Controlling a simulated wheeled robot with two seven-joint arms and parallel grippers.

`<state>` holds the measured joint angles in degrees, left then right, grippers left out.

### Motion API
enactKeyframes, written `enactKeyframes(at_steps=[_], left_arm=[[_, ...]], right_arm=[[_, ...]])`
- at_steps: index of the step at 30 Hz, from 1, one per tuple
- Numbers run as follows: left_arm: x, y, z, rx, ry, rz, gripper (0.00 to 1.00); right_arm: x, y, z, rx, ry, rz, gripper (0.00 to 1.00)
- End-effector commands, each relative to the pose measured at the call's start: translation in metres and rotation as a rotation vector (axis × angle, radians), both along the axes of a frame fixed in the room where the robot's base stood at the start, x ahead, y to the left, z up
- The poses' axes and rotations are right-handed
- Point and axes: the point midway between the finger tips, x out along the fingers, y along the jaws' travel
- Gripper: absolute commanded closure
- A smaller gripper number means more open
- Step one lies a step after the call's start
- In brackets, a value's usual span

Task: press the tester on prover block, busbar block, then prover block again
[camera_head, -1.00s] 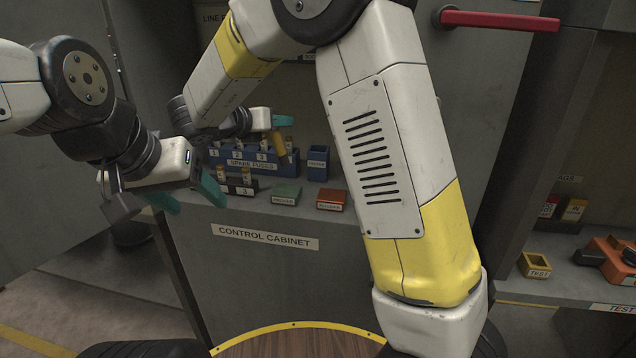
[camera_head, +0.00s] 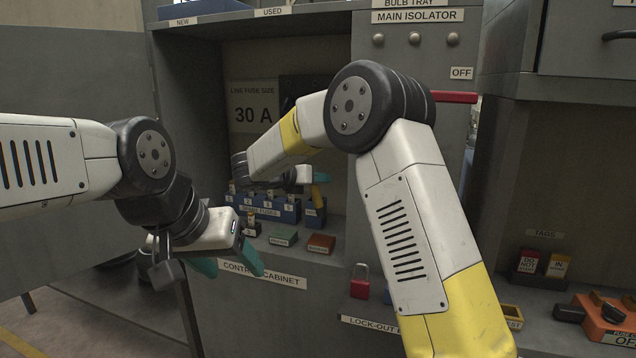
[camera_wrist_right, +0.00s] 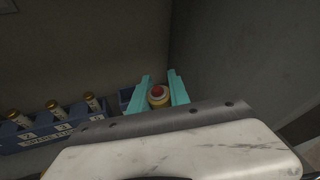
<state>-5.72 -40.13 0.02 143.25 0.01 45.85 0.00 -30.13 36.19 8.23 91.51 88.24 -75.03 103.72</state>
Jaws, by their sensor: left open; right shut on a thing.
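The green block (camera_head: 283,238), its label too small to read surely, and the red block (camera_head: 321,243) sit side by side on the cabinet shelf. My right gripper (camera_head: 319,177) is shut on the yellow tester (camera_head: 317,192), upright over the small blue holder (camera_head: 315,216). I cannot tell whether the tester's lower end is inside it. In the right wrist view the tester (camera_wrist_right: 158,96) shows its red top between the teal fingers. My left gripper (camera_head: 228,262) is open and empty, in front of the cabinet at left.
The blue spare fuses rack (camera_head: 265,211) stands left of the holder, and a small fuse stand (camera_head: 251,228) is in front of it. A red padlock (camera_head: 360,282) is at the lower right. My right arm crosses the view's middle.

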Motion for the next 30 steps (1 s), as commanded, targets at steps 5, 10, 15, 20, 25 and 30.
enactKeyframes(at_steps=[5,10,15,20,25,30], left_arm=[[0.000,0.000,0.000,0.000,0.000,0.000,0.37],[0.000,0.000,0.000,0.000,0.000,0.000,0.37],[0.000,0.000,0.000,0.000,0.000,0.000,0.37],[0.000,0.000,0.000,0.000,0.000,0.000,0.37],[0.000,0.000,0.000,0.000,0.000,0.000,0.37],[0.000,0.000,0.000,0.000,0.000,0.000,0.37]], right_arm=[[0.001,0.000,-0.012,0.000,0.001,0.000,1.00],[0.000,0.000,-0.031,-0.001,0.002,-0.001,1.00],[0.001,0.000,-0.047,0.000,0.000,-0.001,1.00],[0.000,0.000,-0.055,0.000,0.000,-0.001,1.00],[0.000,0.000,-0.058,0.001,-0.001,-0.001,1.00],[0.000,0.000,-0.058,0.001,-0.001,-0.001,1.00]])
